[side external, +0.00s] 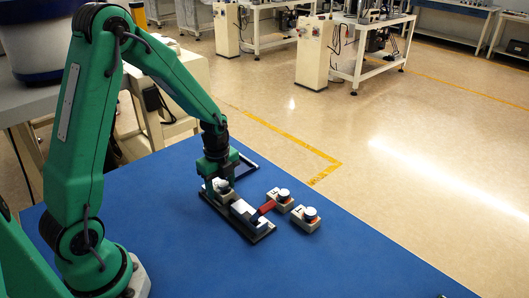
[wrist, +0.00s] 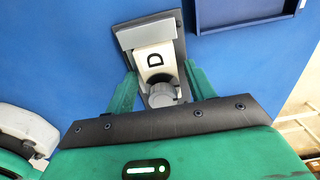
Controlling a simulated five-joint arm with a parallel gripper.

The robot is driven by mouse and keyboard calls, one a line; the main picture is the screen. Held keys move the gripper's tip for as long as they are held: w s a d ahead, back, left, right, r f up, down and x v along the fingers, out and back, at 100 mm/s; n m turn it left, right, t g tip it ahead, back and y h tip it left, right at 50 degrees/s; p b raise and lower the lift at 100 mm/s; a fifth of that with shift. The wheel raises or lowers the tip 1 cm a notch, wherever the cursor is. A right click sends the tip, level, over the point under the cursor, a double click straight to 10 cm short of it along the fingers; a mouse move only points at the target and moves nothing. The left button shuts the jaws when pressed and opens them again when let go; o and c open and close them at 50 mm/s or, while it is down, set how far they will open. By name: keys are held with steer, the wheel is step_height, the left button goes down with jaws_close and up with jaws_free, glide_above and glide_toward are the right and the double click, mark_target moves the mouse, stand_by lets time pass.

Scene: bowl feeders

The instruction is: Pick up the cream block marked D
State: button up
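The cream block marked D (wrist: 153,58) lies in a dark holder (side external: 262,238), with its D facing up and a grey round knob (wrist: 161,95) at its near end. In the side view the block (side external: 223,188) is partly hidden under my gripper (side external: 217,180). In the wrist view my gripper (wrist: 160,76) is open, with one green finger on each side of the block. A narrow gap seems to show beside each fingertip; contact is hard to judge.
Two more cream blocks with dark, pale-topped knobs, one (side external: 280,198) and another (side external: 306,218), stand to the right. A red bar (side external: 263,209) lies beside the holder. A dark-edged tray (wrist: 240,12) is close by. The blue table (side external: 370,255) is clear at the front right.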

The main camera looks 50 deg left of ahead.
steer(key=c, duration=0.9)
steer(key=shift+r, duration=0.15)
steer(key=shift+r, duration=0.9)
step_height(320, 180, up, 2)
steer(key=shift+d+r, duration=0.15)
steer(key=shift+r, duration=0.05)
steer(key=s+d+r, duration=0.1)
steer(key=d+r, duration=0.1)
steer(key=d, duration=0.1)
steer(key=s+d+r, duration=0.1)
steer(key=d+r, duration=0.1)
steer(key=d, duration=0.2)
steer(key=s+d+r, duration=0.1)
steer(key=d+r, duration=0.1)
steer(key=d, duration=0.1)
steer(key=shift+s+d+r, duration=0.25)
steer(key=shift+s+d, duration=0.05)
steer(key=shift+d, duration=0.1)
